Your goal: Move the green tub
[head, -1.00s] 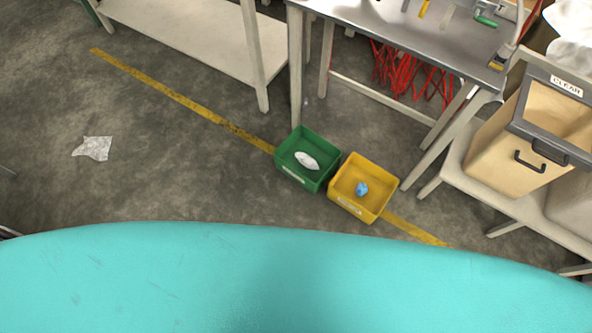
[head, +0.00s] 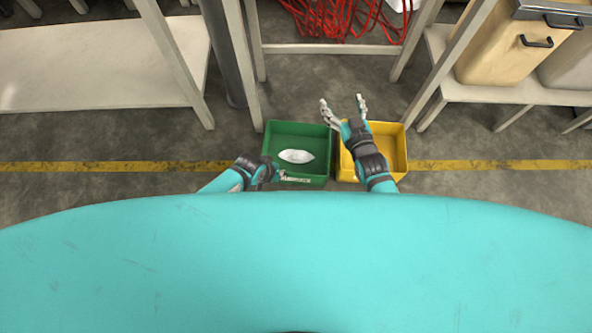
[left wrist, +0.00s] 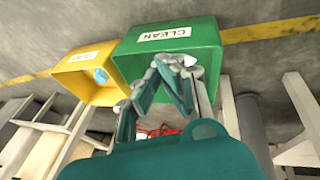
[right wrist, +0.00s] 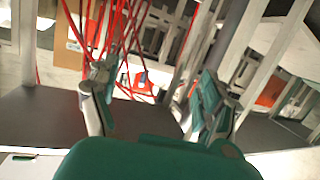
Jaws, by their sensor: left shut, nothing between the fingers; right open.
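The green tub (head: 284,137) stands on the floor in the head view with a white crumpled item (head: 296,156) in it. In the left wrist view the green tub (left wrist: 206,36) shows a white label reading CLEAN. My left gripper (head: 277,175) is at the tub's near left side, shut and empty; whether it touches the wall I cannot tell. It also shows in the left wrist view (left wrist: 165,78) in front of the tub.
A yellow tub (head: 393,147) stands close on the right, partly hidden by my right arm. A table leg (head: 238,75) rises just behind the green tub. A low shelf (head: 100,65) is at left, and beige bins (head: 497,55) are at right. A yellow floor line (head: 110,166) runs past.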

